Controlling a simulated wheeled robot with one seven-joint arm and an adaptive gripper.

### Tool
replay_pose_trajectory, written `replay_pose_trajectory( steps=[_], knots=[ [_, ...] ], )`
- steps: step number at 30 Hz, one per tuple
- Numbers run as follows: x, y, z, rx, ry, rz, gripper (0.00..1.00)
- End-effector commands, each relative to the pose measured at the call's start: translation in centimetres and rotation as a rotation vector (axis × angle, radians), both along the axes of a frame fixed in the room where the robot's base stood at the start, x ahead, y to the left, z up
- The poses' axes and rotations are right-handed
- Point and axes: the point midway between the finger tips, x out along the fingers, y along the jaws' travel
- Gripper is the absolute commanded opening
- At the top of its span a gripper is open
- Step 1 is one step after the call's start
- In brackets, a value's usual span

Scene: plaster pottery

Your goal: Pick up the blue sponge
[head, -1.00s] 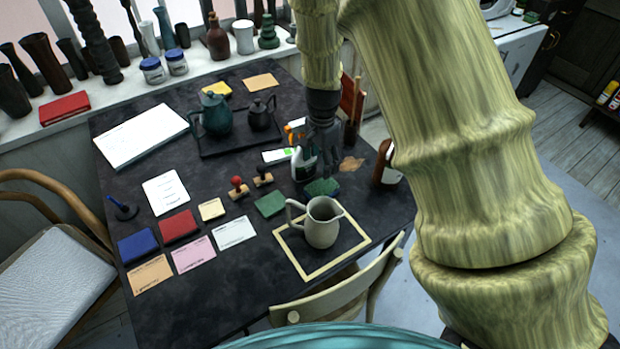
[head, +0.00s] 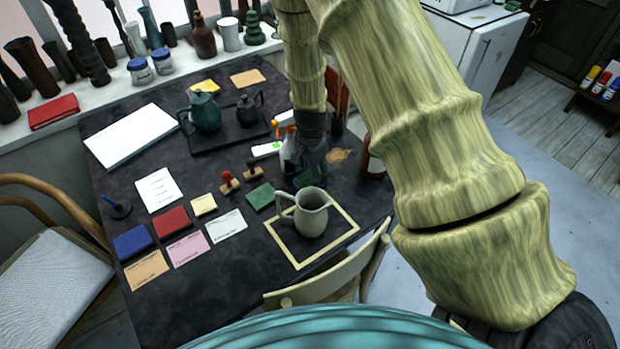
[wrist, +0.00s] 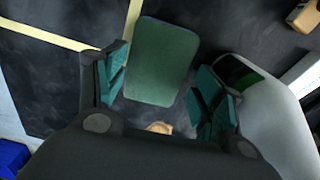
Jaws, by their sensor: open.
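A rounded flat block with a green top, likely the sponge, lies on the dark table below my gripper in the head view (head: 303,181). It looks blue-green there and is partly hidden by the gripper. In the wrist view the block (wrist: 160,60) lies beyond the gap between the fingertips, apart from both. My gripper (wrist: 160,95) is open and empty, its teal pads on either side. In the head view the gripper (head: 310,165) is just above the block, pointing down. A blue flat block (head: 132,241) lies at the table's front left.
A spray bottle (head: 288,150) stands close beside the gripper; its white body (wrist: 265,115) is by the right finger. A pitcher (head: 311,212) stands in a pale frame (head: 283,245) in front. Stamps (head: 229,181) and a green pad (head: 260,197) lie to the left.

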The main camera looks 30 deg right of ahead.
Motion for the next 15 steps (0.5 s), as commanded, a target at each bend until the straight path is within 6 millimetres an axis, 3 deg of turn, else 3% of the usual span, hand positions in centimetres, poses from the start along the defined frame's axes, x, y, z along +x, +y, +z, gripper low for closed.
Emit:
replay_pose_trajectory(
  steps=[7,15],
  knots=[
    [0.3,0.2,-2.3,0.001,0.004,0.002,0.69],
    [0.3,0.1,-2.8,0.001,0.004,0.0,0.69]
  ],
)
